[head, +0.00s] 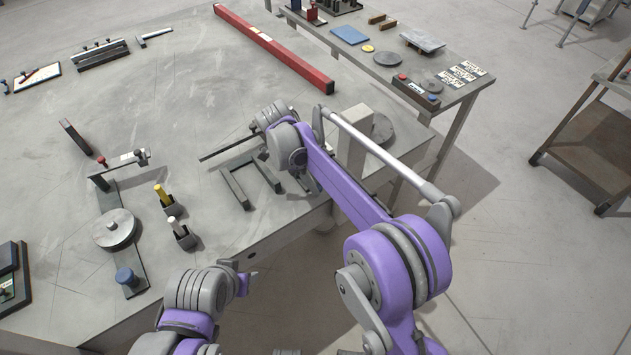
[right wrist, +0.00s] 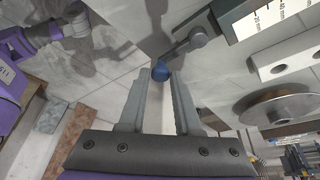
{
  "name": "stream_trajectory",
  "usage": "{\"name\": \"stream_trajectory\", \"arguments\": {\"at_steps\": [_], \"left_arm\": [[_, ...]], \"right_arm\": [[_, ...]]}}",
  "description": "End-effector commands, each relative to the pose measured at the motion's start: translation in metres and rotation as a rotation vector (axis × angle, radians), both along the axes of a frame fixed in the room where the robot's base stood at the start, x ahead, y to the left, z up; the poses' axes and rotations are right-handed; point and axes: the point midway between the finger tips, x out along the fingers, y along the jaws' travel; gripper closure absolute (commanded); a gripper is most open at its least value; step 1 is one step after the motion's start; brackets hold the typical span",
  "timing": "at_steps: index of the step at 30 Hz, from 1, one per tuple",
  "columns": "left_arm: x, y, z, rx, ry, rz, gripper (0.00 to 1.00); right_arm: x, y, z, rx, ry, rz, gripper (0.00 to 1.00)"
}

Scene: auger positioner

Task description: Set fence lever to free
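In the right wrist view a dark grey lever arm (right wrist: 190,43) ends in a blue ball knob (right wrist: 160,72). I take this to be the fence lever. Its other end meets a dark block with a white millimetre scale (right wrist: 268,18). My right gripper (right wrist: 159,76) is open, and the knob shows in the gap at its fingertips. I cannot tell whether the fingers touch it. No lever marking is readable. In the head view my right arm hides the lever and the right fingers. My left gripper (head: 247,281) is low in the head view, off the table's front edge, its opening unclear.
The grey table (head: 150,75) carries a red beam (head: 272,45), a disc fixture (head: 115,230), and yellow (head: 162,195) and white (head: 178,227) handles in holders. A dark frame (head: 240,190) and pale block (head: 355,140) flank my right arm. A side table (head: 455,62) stands behind.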

Motion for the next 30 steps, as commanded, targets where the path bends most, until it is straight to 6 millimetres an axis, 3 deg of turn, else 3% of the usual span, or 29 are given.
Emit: {"name": "stream_trajectory", "arguments": {"at_steps": [1,4,14,30], "left_arm": [[0.000,0.000,0.000,0.000,0.000,0.000,0.50],[0.000,0.000,0.000,0.000,0.000,0.000,0.50],[0.000,0.000,0.000,0.000,0.000,0.000,0.50],[0.002,0.000,0.010,0.000,-0.004,0.000,0.50]], "right_arm": [[0.000,0.000,0.000,0.000,0.000,0.001,0.57],[0.000,0.000,0.000,0.000,0.000,0.001,0.41],[0.000,0.001,0.003,0.000,-0.001,0.001,0.41],[0.005,0.036,0.088,0.000,0.000,0.001,0.41]]}}
